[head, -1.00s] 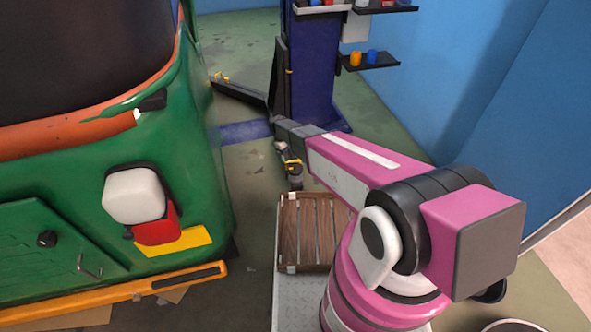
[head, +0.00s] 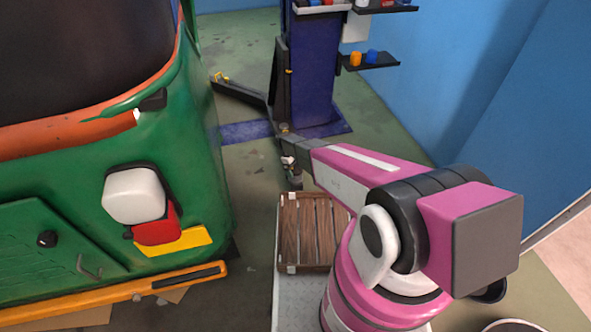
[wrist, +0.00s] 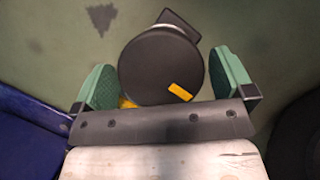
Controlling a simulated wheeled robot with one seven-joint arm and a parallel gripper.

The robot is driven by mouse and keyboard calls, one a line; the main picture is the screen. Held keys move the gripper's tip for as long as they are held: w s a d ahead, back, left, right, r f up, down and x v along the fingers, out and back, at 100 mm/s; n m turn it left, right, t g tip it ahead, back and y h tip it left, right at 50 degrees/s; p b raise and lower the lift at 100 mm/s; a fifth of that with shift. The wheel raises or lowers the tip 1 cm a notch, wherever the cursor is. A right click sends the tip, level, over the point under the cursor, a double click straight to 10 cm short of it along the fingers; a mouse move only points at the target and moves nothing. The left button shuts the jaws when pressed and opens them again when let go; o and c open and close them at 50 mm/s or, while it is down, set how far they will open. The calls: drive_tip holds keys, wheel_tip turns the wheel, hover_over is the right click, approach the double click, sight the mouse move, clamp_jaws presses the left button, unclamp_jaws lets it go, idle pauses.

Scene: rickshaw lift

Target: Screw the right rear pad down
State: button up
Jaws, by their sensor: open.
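The pad is a round black disc (wrist: 162,68) with a small orange mark near its edge, seen from above in the wrist view. My gripper (wrist: 166,82) is open, with one green-padded finger at the left of the disc and one at its right. The right finger has a visible gap to the disc; the left finger is very close, and I cannot tell if it touches. A bit of yellow shows below the disc, and its stem is hidden. In the head view my gripper (head: 291,172) is small, beside the lift post, and the pad cannot be made out.
The green rickshaw (head: 180,125) stands at the left. The blue lift post (head: 312,65) has a black lift arm (head: 238,92) reaching left, and a shelf (head: 370,62) with small cups. A wooden crate (head: 312,230) lies in front. Open floor shows behind.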

drive_tip(key=shift+d+f, duration=0.1)
drive_tip(key=shift+f, duration=0.15)
drive_tip(key=c, duration=0.8)
drive_tip(key=shift+o, duration=0.2)
drive_tip(key=shift+m, duration=0.3)
